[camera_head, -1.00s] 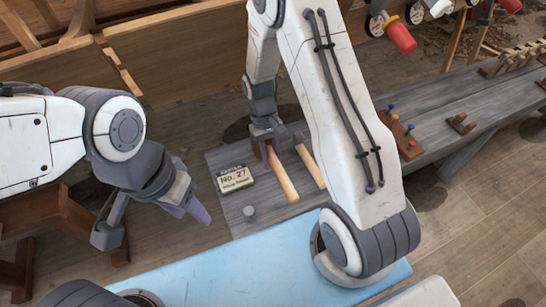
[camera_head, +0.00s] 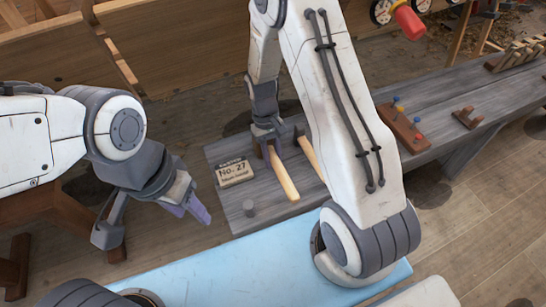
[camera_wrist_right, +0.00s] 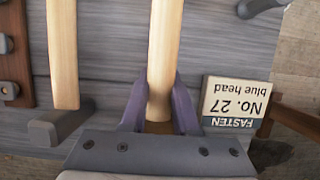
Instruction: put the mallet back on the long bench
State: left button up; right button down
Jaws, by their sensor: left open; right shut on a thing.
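My right gripper (camera_head: 268,145) is shut on the pale wooden handle of the mallet (camera_head: 284,178), over the near left end of the grey long bench (camera_head: 445,105). The right wrist view shows the mallet's handle (camera_wrist_right: 165,55) between the purple fingers (camera_wrist_right: 158,112). My left gripper (camera_head: 188,207) is open and empty, left of the bench end.
A sign reading "No. 27" (camera_head: 235,172) and a grey peg (camera_head: 249,208) are on the bench end. A light blue surface (camera_head: 240,262) lies in front.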

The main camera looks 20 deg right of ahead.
jog(key=shift+f, duration=0.2)
jog(key=c, duration=0.6)
grip_release()
notch_tip(320, 180, up, 8)
jog(key=p, duration=0.8)
